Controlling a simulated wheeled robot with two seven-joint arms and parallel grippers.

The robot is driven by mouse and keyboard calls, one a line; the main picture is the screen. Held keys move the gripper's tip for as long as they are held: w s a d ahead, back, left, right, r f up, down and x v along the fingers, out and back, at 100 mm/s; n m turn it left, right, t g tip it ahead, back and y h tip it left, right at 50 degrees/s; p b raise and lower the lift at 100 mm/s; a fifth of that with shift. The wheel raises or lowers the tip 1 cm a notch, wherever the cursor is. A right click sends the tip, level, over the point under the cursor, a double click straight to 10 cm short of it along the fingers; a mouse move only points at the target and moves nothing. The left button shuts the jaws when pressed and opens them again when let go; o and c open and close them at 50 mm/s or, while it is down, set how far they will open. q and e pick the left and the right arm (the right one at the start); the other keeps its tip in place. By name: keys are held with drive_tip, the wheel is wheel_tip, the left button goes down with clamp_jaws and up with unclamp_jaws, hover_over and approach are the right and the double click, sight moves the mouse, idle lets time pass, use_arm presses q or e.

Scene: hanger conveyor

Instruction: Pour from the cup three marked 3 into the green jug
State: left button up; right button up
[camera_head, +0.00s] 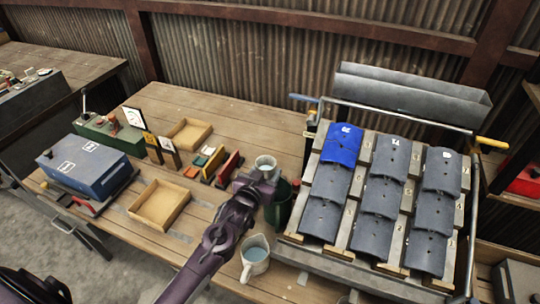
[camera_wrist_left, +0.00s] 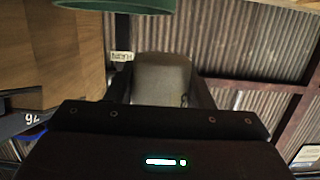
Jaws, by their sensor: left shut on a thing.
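My left gripper (camera_head: 262,181) is shut on a pale grey cup (camera_head: 265,163) and holds it at the right part of the wooden table. The cup's open top shows in the head view; its side shows in the left wrist view (camera_wrist_left: 162,78). I cannot read a number on it. The green jug (camera_head: 279,208) stands just right of the gripper, partly hidden by it; its green rim shows at the top of the left wrist view (camera_wrist_left: 115,4). I see no stream between cup and jug. My right gripper is not in view.
A second pale cup (camera_head: 256,254) with bluish liquid stands near the table's front edge. A rack (camera_head: 345,205) of blue and grey plates stands right of the jug. Wooden trays (camera_head: 160,222), a blue box (camera_head: 88,165) and small coloured blocks lie left.

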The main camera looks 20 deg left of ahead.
use_arm(q)
drive_tip(key=shift+a+f, duration=0.1)
drive_tip(key=shift+s+a+f+m+b, duration=0.15)
drive_tip(key=shift+f+m+b, duration=0.2)
drive_tip(key=shift+b, duration=0.35)
drive_tip(key=shift+f+b, duration=0.3)
drive_tip(key=shift+b, duration=0.05)
drive_tip(key=shift+a+f+m+y+b, duration=0.15)
drive_tip(key=shift+f+m+y+b, duration=0.15)
drive_tip(key=shift+f+m+b, duration=0.3)
drive_tip(key=shift+a+r+m+y, duration=0.3)
drive_tip(key=shift+r+m, duration=0.15)
drive_tip(key=shift+m, duration=0.1)
drive_tip(key=shift+r, duration=0.1)
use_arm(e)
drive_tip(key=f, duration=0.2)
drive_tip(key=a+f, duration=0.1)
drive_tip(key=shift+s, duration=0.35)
use_arm(q)
drive_tip(key=shift+r, duration=0.1)
